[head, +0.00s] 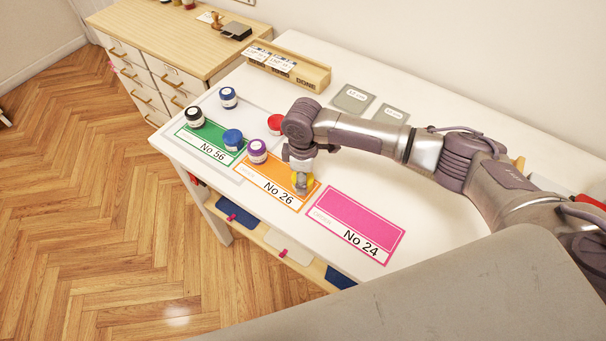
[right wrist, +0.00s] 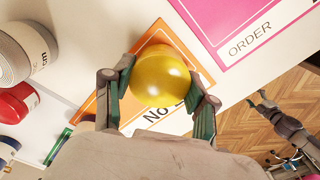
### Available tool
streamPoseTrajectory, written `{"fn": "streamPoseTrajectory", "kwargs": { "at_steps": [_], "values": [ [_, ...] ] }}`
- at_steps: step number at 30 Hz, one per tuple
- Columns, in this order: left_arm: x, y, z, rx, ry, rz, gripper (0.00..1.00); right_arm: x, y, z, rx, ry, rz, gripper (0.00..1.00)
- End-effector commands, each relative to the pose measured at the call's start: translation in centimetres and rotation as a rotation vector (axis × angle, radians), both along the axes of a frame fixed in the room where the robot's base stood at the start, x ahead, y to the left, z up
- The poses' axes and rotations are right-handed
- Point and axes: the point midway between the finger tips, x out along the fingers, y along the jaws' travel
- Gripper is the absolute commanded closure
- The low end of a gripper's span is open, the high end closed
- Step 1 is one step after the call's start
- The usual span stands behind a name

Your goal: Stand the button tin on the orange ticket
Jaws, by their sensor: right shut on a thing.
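A glossy yellow round tin (head: 301,183), which I take to be the button tin, is between the fingers of my right gripper (head: 302,176). In the right wrist view the yellow tin (right wrist: 160,76) fills the space between the two fingers of the right gripper (right wrist: 160,90). The orange ticket (head: 270,186), marked No 26, lies flat on the white table. The tin is over the right part of this ticket; I cannot tell whether its base touches it. The orange ticket (right wrist: 178,36) shows behind the tin in the wrist view.
A purple-lidded jar (head: 257,151) stands by the orange ticket's left end. A green ticket (head: 189,135) with jars around it lies left; a pink ticket (head: 350,218) lies right. A red-lidded jar (head: 275,123) stands behind. A wooden box (head: 313,78) is at the back.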

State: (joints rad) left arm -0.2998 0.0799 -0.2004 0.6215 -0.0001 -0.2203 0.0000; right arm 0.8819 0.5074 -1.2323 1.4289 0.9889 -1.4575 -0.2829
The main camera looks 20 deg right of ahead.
Motion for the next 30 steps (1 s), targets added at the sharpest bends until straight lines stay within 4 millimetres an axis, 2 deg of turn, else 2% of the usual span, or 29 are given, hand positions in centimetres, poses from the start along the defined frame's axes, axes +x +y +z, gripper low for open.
{"fn": "streamPoseTrajectory", "kwargs": {
  "at_steps": [9, 10, 14, 24, 30],
  "values": [
    [0.1, 0.0, -0.1, 0.000, -0.001, 0.000, 0.24, 0.0, 0.0, -0.3, 0.000, 0.000, 0.000, 0.81],
    [0.1, 0.0, -0.1, 0.001, -0.001, 0.000, 0.24, 0.0, 0.0, -0.4, -0.001, 0.000, 0.000, 0.41],
    [0.1, 0.0, -0.1, 0.001, -0.001, 0.000, 0.24, 0.0, 0.0, -0.3, 0.000, 0.000, 0.000, 0.19],
    [0.0, 0.0, -0.1, 0.001, 0.000, 0.001, 0.24, 0.0, 0.0, -0.2, 0.000, 0.000, 0.000, 0.18],
    [0.0, 0.1, -0.7, 0.001, 0.000, 0.001, 0.24, 0.1, 0.0, 1.8, 0.001, -0.004, 0.002, 0.18]
  ]
}}
